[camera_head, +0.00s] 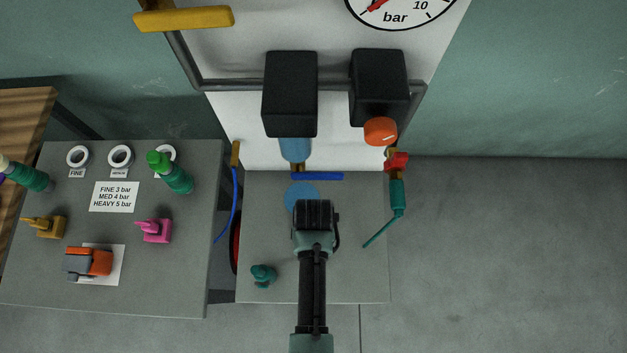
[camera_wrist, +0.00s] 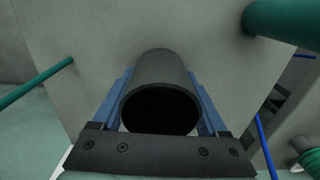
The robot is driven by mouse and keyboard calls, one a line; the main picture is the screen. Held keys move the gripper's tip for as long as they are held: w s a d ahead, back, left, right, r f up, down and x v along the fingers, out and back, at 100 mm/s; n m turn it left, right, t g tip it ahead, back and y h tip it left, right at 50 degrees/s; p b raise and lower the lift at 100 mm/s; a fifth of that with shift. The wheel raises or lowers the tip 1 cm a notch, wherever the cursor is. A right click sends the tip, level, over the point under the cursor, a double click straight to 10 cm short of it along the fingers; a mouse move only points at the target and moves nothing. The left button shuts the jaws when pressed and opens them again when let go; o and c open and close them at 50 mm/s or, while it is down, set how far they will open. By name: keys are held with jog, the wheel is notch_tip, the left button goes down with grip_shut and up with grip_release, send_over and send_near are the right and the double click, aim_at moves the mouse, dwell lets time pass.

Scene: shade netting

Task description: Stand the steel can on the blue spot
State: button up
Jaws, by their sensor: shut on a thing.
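My gripper (camera_head: 315,215) is over the grey bench in the head view, just in front of the blue spot (camera_head: 300,190), and covers part of it. In the wrist view its two blue fingers (camera_wrist: 160,85) are shut on the sides of a dark grey, hollow cylinder, which I take to be the steel can (camera_wrist: 160,66). Its round open end faces the wrist camera. In the head view the can is hidden by my gripper. I cannot tell whether its far end touches the bench. The blue spot does not show in the wrist view.
Behind the spot are a blue lever (camera_head: 317,177), a blue cylinder (camera_head: 294,149) under a black box (camera_head: 290,93), and an orange knob (camera_head: 381,131). A teal valve part (camera_head: 398,195) stands right. A small teal object (camera_head: 263,274) sits front left. The bench's front right is clear.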

jog(key=shift+f, duration=0.2)
jog(key=o, duration=1.3)
jog(key=shift+r, duration=0.15)
